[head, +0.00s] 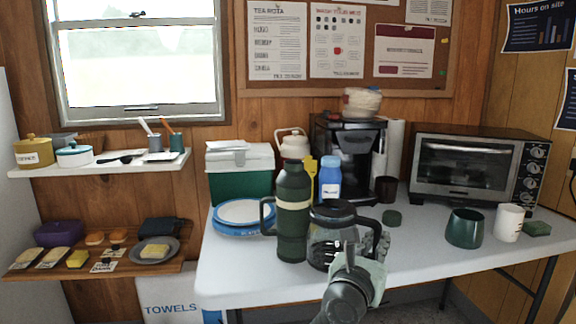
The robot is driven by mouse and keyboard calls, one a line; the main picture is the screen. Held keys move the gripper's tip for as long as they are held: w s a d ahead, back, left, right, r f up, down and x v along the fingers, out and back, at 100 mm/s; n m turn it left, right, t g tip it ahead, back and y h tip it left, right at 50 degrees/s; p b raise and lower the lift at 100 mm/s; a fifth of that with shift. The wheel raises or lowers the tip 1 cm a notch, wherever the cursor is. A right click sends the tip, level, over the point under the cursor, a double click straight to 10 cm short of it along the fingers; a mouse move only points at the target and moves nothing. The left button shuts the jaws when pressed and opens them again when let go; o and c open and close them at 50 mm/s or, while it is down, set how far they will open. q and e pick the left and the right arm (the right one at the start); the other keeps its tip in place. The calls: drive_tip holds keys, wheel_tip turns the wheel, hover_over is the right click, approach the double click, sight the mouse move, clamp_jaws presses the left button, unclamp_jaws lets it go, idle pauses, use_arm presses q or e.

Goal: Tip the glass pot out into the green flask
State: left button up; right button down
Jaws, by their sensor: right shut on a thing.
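The glass pot (325,232), with a black lid and black handle, stands upright in front of the coffee machine, near the front of the white table. My right gripper (373,248) is at the handle side of the pot and is shut on it; the arm hides part of the pot's lower right. The green flask (292,216), tall with a pale band and a side handle, stands upright just left of the pot. My left gripper is out of view.
Behind stand a blue bottle (329,181), a coffee machine (350,155) and a green-and-white box (239,173). Blue-rimmed plates (243,213) lie left of the flask.

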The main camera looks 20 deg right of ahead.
drive_tip(key=shift+s+a, duration=0.1)
drive_tip(key=shift+a, duration=0.05)
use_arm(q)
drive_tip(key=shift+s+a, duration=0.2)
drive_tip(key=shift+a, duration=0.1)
use_arm(e)
drive_tip(key=s+a+f+n+t+y, duration=0.1)
drive_tip(key=a+f+n+t+y, duration=0.1)
drive_tip(key=a+y, duration=0.3)
drive_tip(key=a+f+n+t+y, duration=0.2)
drive_tip(key=a+f+n+y, duration=0.3)
drive_tip(key=a, duration=0.4)
drive_tip(key=s+a+f+n+t+y, duration=0.1)
drive_tip(key=a+f+n+t+y, duration=0.2)
drive_tip(key=a, duration=0.5)
drive_tip(key=shift+s+f+n+y, duration=0.35)
drive_tip(key=shift+f+y, duration=0.35)
drive_tip(key=shift+y, duration=0.2)
drive_tip(key=shift+d, duration=0.1)
